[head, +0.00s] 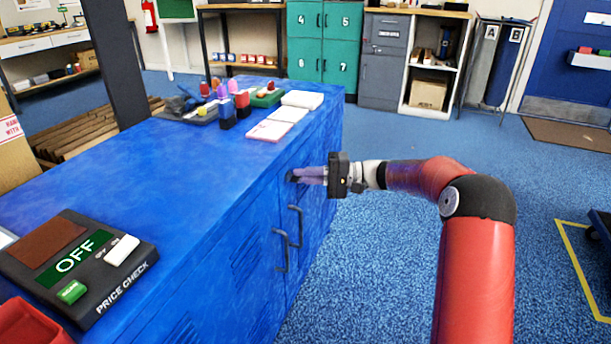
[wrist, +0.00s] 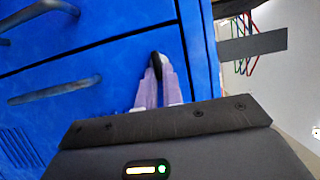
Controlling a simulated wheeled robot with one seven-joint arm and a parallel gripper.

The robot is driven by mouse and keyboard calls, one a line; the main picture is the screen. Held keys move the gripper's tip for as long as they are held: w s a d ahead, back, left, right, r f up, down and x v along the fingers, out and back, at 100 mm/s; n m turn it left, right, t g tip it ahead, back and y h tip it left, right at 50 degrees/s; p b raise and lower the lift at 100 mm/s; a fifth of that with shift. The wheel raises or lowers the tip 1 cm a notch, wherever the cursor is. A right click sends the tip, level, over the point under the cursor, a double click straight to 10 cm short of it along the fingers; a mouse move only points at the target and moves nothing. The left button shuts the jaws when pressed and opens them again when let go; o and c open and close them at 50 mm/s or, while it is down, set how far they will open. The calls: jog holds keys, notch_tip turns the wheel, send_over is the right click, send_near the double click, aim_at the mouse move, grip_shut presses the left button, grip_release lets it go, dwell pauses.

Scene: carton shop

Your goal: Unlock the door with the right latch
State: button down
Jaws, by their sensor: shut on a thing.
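The blue cabinet's front holds two doors with dark bar handles, the left door's handle (head: 280,250) and the right door's handle (head: 296,226). My gripper (head: 294,176) is at the upper part of the right door, above and to the right of the handles. Its purple fingers are closed around a small dark latch (wrist: 157,62) at the door's upper edge. The latch is mostly hidden between the fingertips, so its turned position cannot be told. Both doors look closed. In the wrist view the two handles lie to the left of the fingers.
The cabinet top (head: 185,175) carries a price-check panel (head: 78,262) reading OFF, bottles (head: 227,108), and white cards (head: 270,130). Open blue carpet (head: 385,270) lies to the right of the cabinet. Teal lockers (head: 325,45) stand behind.

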jog(key=c, duration=1.5)
grip_release()
jog(key=shift+c, duration=0.2)
jog(key=d, duration=0.7)
jog(key=shift+w+d, duration=0.2)
jog(key=shift+d, duration=0.2)
jog(key=s+a+r+h+p, duration=0.1)
jog(key=s+r+h, duration=0.1)
jog(key=s+h, duration=0.5)
jog(key=s+a+r+h, duration=0.1)
jog(key=s+a+h, duration=0.15)
jog(key=s, duration=0.75)
jog(key=s+d+t+h, duration=0.3)
jog(key=s+d, duration=0.3)
jog(key=s, duration=0.4)
jog(key=s+d+t+h+p, duration=0.1)
jog(key=s+d+t+h, duration=0.2)
jog(key=s, duration=0.7)
jog(key=d+h, duration=0.2)
jog(key=d, duration=0.2)
jog(key=shift+s+t+p, duration=0.25)
jog(key=shift+t+p, duration=0.05)
